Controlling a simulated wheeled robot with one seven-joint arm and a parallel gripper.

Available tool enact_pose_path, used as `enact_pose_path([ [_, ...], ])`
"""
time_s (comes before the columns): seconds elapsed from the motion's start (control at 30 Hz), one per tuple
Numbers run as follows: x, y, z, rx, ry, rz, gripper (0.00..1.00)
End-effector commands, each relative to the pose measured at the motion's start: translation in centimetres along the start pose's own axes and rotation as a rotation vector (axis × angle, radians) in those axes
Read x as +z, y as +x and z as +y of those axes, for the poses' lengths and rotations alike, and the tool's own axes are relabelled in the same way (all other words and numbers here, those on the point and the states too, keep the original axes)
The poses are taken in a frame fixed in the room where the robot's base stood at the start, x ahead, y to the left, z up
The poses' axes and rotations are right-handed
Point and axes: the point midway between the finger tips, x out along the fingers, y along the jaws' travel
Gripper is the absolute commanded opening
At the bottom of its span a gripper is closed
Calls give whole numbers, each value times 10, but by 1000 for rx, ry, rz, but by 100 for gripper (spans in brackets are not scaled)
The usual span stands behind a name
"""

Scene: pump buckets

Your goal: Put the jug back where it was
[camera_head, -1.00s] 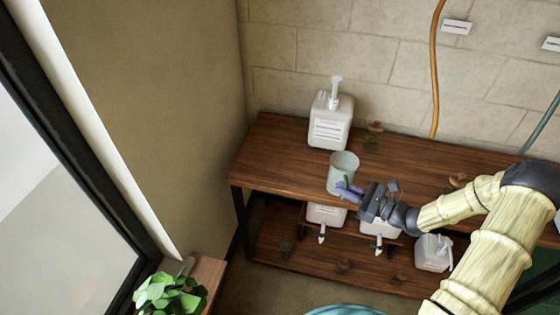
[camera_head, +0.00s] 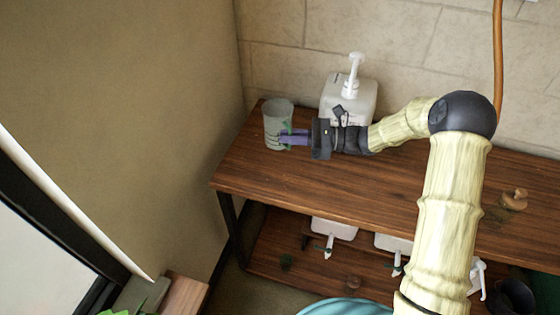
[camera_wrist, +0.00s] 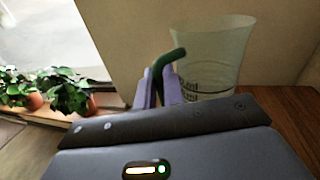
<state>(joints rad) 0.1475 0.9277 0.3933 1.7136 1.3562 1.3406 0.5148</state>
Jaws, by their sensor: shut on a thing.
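The jug (camera_head: 278,117) is a pale, translucent cup with a green handle. It is upright at the left end of the wooden shelf's top board, left of the white pump bottle (camera_head: 349,92). My gripper (camera_head: 285,138) comes from the right with purple fingers shut on the jug's handle. In the wrist view the fingers (camera_wrist: 160,92) close around the green handle (camera_wrist: 160,66), and the jug (camera_wrist: 212,55) shows markings on its side. I cannot tell whether its base touches the board.
The shelf's top board (camera_head: 300,183) is mostly clear in front. A small brown object (camera_head: 514,199) lies to the right. The wall is close behind the jug. A teal round rim (camera_head: 345,308) shows at the bottom.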

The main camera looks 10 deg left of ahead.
Motion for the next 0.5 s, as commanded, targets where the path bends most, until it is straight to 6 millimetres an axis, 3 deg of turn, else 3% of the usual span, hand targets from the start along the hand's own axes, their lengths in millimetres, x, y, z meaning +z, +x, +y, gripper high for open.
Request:
enact_pose_path([
  [0.37,1,5,0,11,-1,0,0],
  [0.5,-10,5,1,11,3,-1,0],
])
